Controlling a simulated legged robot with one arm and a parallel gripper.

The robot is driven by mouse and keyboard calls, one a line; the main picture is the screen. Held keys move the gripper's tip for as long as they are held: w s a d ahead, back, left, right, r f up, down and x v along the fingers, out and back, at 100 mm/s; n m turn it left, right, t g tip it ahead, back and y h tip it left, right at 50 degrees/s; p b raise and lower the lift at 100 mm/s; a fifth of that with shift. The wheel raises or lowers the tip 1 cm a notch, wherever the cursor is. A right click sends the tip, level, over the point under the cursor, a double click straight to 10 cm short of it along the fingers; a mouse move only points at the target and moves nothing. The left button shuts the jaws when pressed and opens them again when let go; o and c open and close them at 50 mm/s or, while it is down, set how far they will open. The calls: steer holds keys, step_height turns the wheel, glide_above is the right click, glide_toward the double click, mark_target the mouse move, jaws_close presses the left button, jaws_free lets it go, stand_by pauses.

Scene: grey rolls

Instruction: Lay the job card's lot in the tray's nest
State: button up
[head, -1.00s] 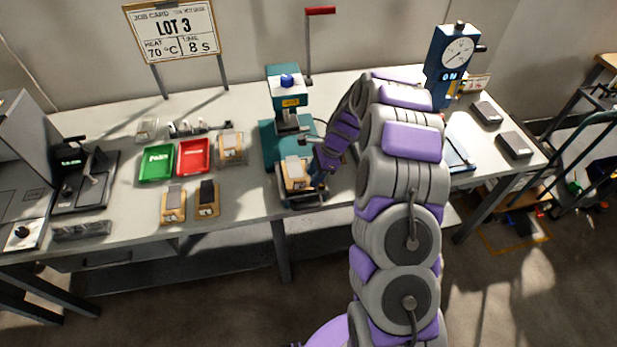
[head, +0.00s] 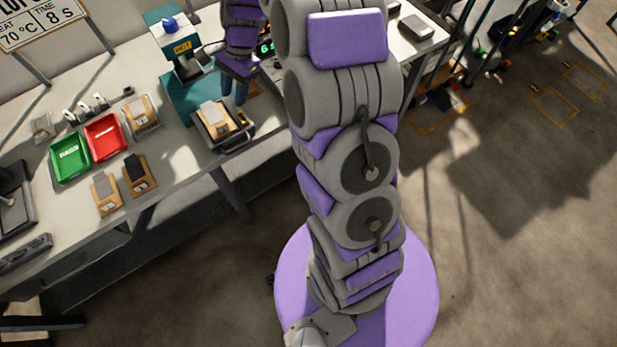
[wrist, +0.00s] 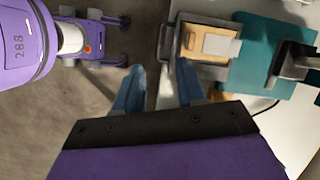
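The job card (head: 38,18) is cut by the top left edge; "70 °C" and "8 s" show on it. The dark tray (head: 238,141) sits at the table's front edge, before the teal press (head: 193,92). A wooden block with a pale grey piece on top (head: 213,117) lies in the tray; it also shows in the wrist view (wrist: 214,44). My gripper (wrist: 157,85) is open, with nothing between its blue fingers. In the head view my gripper (head: 240,92) is just right of the tray, seemingly above it. The block's number is unreadable here.
Two wooden blocks (head: 105,194) (head: 139,173) lie left of the tray. Another wooden block (head: 140,112) sits in a holder beside the red bin (head: 105,138) and green bin (head: 70,158). The press head (head: 181,48) stands behind the tray. A green display (head: 265,47) shows past my arm.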

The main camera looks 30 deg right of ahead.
steer(key=s+a+r+n+h, duration=0.1)
steer(key=s+a+r+n, duration=0.2)
steer(key=s, duration=0.4)
steer(key=s+a+r+n+h, duration=0.1)
steer(key=s+a+r+n, duration=0.15)
steer(key=s+r, duration=0.35)
steer(key=s+d+n+h, duration=0.1)
steer(key=s+n, duration=0.3)
steer(key=s, duration=0.7)
steer(key=s+d+n+g+h, duration=0.1)
steer(key=s+n, duration=0.3)
steer(key=s, duration=0.8)
steer(key=shift+d+r+n, duration=0.3)
steer(key=shift+d+n, duration=0.05)
steer(key=shift+d, duration=0.45)
steer(key=shift+d, duration=0.1)
steer(key=shift+w+a, duration=0.1)
steer(key=shift+a, duration=0.1)
steer(key=shift+o, duration=0.5)
steer(key=shift+d, duration=0.15)
